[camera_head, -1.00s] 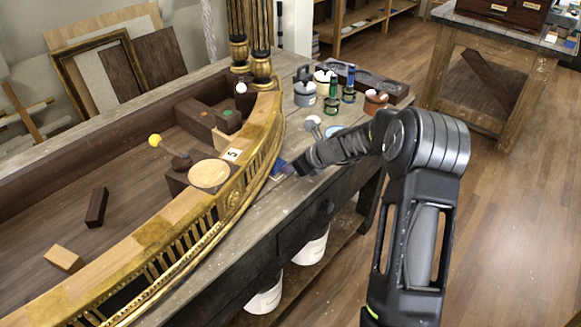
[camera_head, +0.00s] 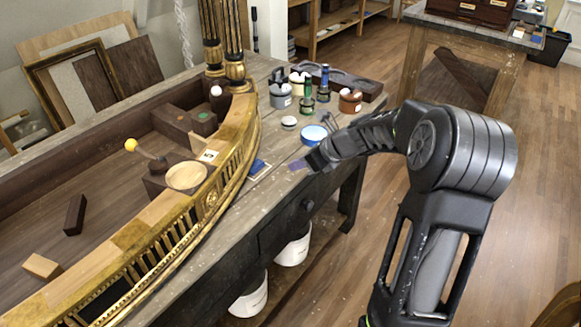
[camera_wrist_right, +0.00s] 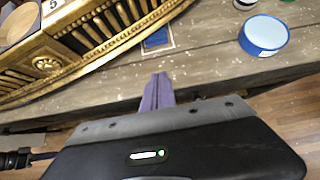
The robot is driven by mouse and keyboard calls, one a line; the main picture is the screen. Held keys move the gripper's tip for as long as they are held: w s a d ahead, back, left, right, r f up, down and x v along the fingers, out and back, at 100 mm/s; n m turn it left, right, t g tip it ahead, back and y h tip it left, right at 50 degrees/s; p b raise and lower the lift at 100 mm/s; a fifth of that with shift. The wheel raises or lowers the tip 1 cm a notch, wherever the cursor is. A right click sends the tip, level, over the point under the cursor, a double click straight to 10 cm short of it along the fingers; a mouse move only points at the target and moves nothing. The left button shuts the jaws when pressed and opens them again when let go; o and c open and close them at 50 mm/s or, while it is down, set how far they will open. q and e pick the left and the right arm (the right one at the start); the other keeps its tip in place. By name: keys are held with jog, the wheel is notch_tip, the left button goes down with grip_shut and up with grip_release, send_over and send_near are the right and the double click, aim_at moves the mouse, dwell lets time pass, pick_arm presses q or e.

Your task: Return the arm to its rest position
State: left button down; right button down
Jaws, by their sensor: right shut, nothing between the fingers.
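My right arm comes in from the lower right in the head view, bent at a big dark joint. My right gripper (camera_head: 298,165) is at its left end, above the front edge of the workbench (camera_head: 266,207). In the right wrist view its purple fingers (camera_wrist_right: 158,92) are together and hold nothing. They point toward the bench top, short of a small blue card (camera_wrist_right: 156,40) beside the gilt console (camera_wrist_right: 90,40). My left gripper is not in view.
The gilt console (camera_head: 220,175) lies left of the gripper, with loose wooden blocks (camera_head: 75,214) inside. A blue-rimmed round tin (camera_head: 314,134) stands close behind the gripper; it also shows in the right wrist view (camera_wrist_right: 264,35). Jars (camera_head: 280,95) stand farther back. Floor at right is open.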

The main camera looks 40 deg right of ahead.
dwell(0.6)
jog(key=s+a+f+n+g+h, duration=0.1)
jog(key=s+a+f+n, duration=0.15)
jog(key=f+n, duration=0.4)
jog(key=s+a+f+n+g+h, duration=0.1)
jog(key=a+f+n, duration=0.2)
jog(key=f+n, duration=0.3)
jog(key=s+a+f+n+g, duration=0.1)
jog(key=s+a+f+n, duration=0.15)
jog(key=f+n, duration=0.35)
jog(key=s+a+f+n+g+y, duration=0.1)
jog(key=s+a+f+n, duration=0.3)
jog(key=s+a, duration=0.3)
jog(key=s+a+f+n+g+y, duration=0.1)
jog(key=s+a+f+n+g, duration=0.1)
jog(key=s+a+f+n, duration=0.2)
jog(key=s+a+f+n+g+y, duration=0.1)
jog(key=s+a+f+n, duration=0.3)
jog(key=s+a, duration=0.6)
jog(key=a+f+g, duration=0.1)
jog(key=a, duration=0.6)
jog(key=shift+s+a+f+y, duration=0.15)
jog(key=shift+a+f+y, duration=0.15)
jog(key=shift+a, duration=0.1)
